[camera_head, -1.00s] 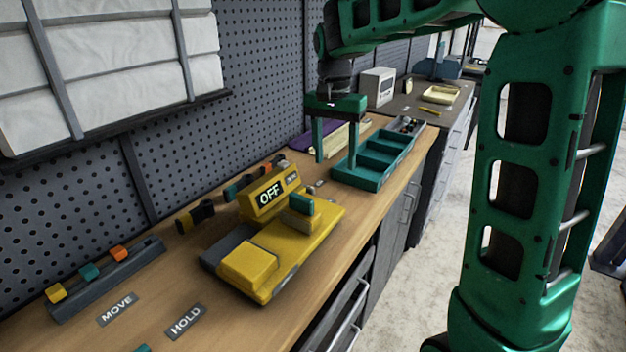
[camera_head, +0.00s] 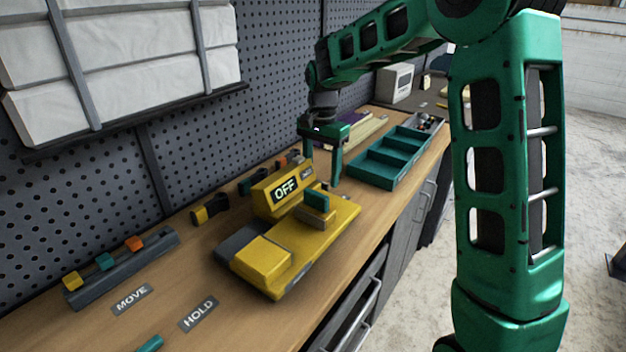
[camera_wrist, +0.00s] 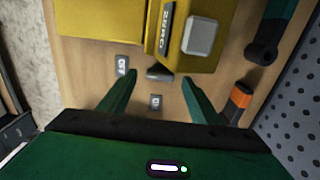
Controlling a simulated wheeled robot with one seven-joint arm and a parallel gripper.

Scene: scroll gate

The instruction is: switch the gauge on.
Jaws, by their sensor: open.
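The yellow gauge (camera_head: 331,222) lies on the wooden bench, and its raised display (camera_head: 285,189) reads OFF. A teal block (camera_head: 317,199) sits on its sliding part. In the wrist view the gauge (camera_wrist: 105,20) fills the top, with a label reading ZERO and a grey square button (camera_wrist: 201,36). A small dark knob (camera_wrist: 159,72) sticks out from the gauge's end, near small labels (camera_wrist: 122,65) on the bench, one of which seems to read OFF. My gripper (camera_head: 322,182) is open and empty at the gauge's far end. The wrist view shows its fingers (camera_wrist: 158,88) apart, short of the knob.
A teal divided tray (camera_head: 392,157) stands beyond the gauge. A rack with coloured blocks (camera_head: 122,270) and MOVE and HOLD labels lie at the near left. Dark hand tools (camera_head: 210,209) lie along the pegboard. The front bench edge is clear.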

